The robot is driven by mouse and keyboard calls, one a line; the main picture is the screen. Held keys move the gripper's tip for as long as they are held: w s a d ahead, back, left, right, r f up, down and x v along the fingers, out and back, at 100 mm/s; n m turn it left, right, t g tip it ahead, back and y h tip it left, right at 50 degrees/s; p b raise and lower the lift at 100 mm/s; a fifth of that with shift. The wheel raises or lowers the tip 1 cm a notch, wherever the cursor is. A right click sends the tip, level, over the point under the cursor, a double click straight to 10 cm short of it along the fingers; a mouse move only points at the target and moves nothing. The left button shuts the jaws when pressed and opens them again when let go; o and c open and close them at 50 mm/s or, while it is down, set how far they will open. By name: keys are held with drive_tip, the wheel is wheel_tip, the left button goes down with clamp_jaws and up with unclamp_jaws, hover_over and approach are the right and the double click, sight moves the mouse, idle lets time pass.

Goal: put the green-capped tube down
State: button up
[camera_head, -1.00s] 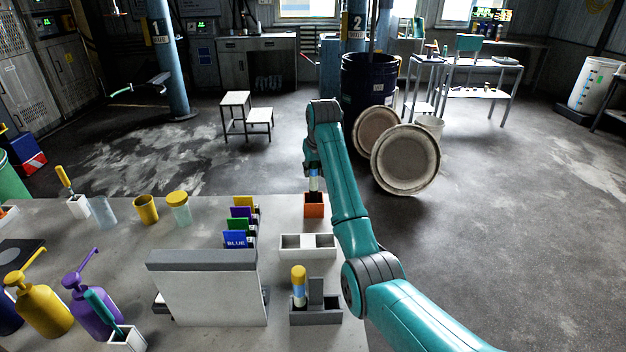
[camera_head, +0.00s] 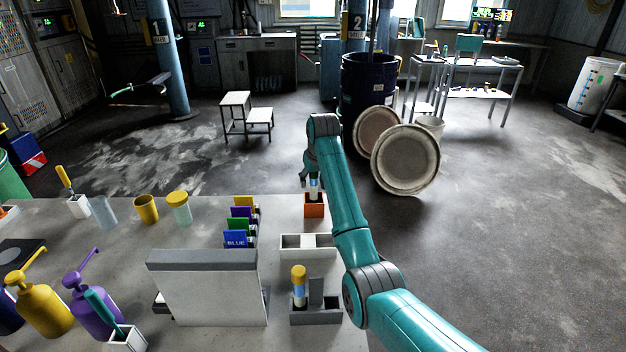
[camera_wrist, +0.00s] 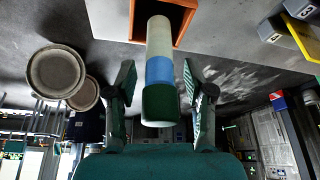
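The green-capped tube (camera_wrist: 160,75) has a pale body, a blue band and a dark green cap. Its far end is inside the orange holder (camera_wrist: 181,12) in the wrist view. In the head view the tube (camera_head: 314,187) stands about upright in the orange holder (camera_head: 314,207), its cap hidden by my arm. My gripper (camera_wrist: 159,80) is open, with one finger on each side of the tube and a visible gap between the cap and each finger. In the head view my gripper (camera_head: 308,175) is at the tube's top, partly hidden.
A white two-part tray (camera_head: 308,252) is just in front of the orange holder. A grey holder (camera_head: 316,318) with a yellow-capped tube (camera_head: 299,287) stands nearer. Coloured cards (camera_head: 238,225) stand to the left. A large grey-white block (camera_head: 207,290) stands front left.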

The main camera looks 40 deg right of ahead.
drive_tip(key=v, duration=1.2)
drive_tip(key=shift+r, duration=0.25)
